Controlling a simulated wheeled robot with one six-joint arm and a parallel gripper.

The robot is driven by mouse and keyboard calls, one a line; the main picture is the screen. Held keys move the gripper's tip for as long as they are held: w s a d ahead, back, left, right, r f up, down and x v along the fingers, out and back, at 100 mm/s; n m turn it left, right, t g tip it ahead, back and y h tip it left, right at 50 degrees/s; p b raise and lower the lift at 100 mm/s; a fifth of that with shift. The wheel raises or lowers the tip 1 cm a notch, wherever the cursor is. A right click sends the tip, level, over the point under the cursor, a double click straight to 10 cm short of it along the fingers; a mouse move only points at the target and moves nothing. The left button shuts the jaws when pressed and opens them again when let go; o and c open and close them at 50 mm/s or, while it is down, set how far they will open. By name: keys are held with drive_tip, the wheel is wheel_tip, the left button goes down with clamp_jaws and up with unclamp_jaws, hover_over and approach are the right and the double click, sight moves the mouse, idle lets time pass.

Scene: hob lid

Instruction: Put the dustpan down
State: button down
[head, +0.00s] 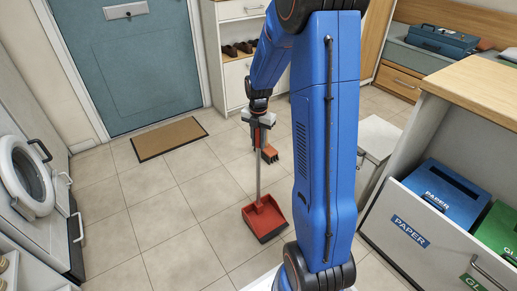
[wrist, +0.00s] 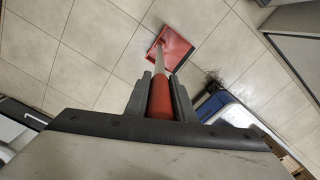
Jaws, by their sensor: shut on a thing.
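The dustpan (head: 265,217) is a red pan with a dark front lip on a long grey upright handle. My gripper (head: 261,119) is shut on the top of that handle. In the wrist view the red grip (wrist: 161,97) of the handle sits between the two dark fingers of my gripper (wrist: 160,100), and the red pan (wrist: 170,50) shows beyond it. The pan is at or close above the tiled floor; I cannot tell whether it touches. Part of the handle's top is hidden by my gripper.
An orange-red brush head (head: 270,153) is near the floor behind the dustpan. A brown doormat (head: 169,138) lies before the blue door. A washing machine (head: 28,172) stands at left. An open drawer with a blue paper bin (head: 445,195) juts in at right. The tiles left of the dustpan are clear.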

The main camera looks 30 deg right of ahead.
sight(258, 147)
drive_tip(key=shift+f, duration=1.6)
drive_tip(key=c, duration=1.5)
unclamp_jaws()
drive_tip(key=shift+f, duration=0.1)
